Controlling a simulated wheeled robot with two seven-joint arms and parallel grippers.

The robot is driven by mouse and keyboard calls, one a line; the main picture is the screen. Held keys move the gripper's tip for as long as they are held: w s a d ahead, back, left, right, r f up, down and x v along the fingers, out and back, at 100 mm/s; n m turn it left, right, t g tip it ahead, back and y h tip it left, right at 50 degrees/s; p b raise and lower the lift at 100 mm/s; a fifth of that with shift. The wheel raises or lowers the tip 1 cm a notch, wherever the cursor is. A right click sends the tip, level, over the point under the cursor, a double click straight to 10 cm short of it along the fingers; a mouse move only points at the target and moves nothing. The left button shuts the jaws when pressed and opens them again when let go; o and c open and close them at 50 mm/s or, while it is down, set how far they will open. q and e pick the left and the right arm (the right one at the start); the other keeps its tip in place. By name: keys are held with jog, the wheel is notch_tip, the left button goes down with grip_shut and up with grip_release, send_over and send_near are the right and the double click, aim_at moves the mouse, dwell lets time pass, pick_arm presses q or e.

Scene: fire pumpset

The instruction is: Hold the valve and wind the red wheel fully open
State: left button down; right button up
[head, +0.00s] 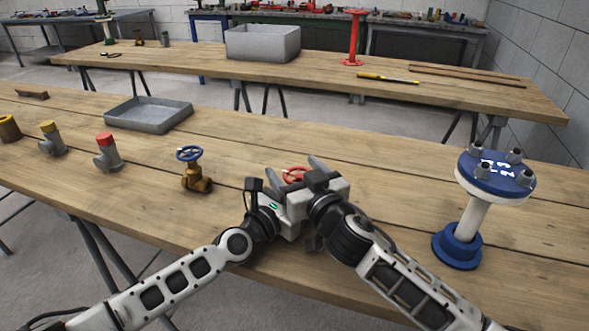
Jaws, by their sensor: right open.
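The red wheel (295,174) shows just beyond my grippers, near the middle of the front table. The valve body under it is hidden behind my grippers. My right gripper (294,168) is open, with its grey fingers apart on either side of the red wheel; I cannot tell whether they touch it. My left gripper (270,208) is low and close beside the right one. Its fingers are hidden, so its opening and any hold on the valve cannot be seen.
A brass valve with a blue wheel (189,154) stands to the left. Further left are red-capped (105,140) and yellow-capped (49,128) fittings and a grey tray (148,114). A blue-and-white flanged stand (477,215) is at right. Bare tabletop lies between.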

jog(key=shift+w+a, duration=0.1)
jog(key=shift+w, duration=0.2)
jog(key=c, duration=1)
jog(key=shift+o, duration=0.2)
jog(key=shift+n+y, duration=0.3)
jog(key=shift+y, duration=0.1)
jog(key=n+g+y, duration=0.3)
jog(key=y, duration=0.1)
jog(key=shift+s+a+n+g, duration=0.2)
jog(key=shift+a+n+g, duration=0.1)
jog(key=shift+g, duration=0.1)
jog(key=shift+s+a+n+g+y, duration=0.1)
jog(key=shift+s+n+g+y, duration=0.05)
jog(key=shift+n+g+y, duration=0.85)
jog(key=shift+s+a+n+g+y, duration=0.15)
jog(key=shift+n+g+y, duration=0.55)
jog(key=shift+g, duration=0.6)
jog(key=shift+d, duration=0.1)
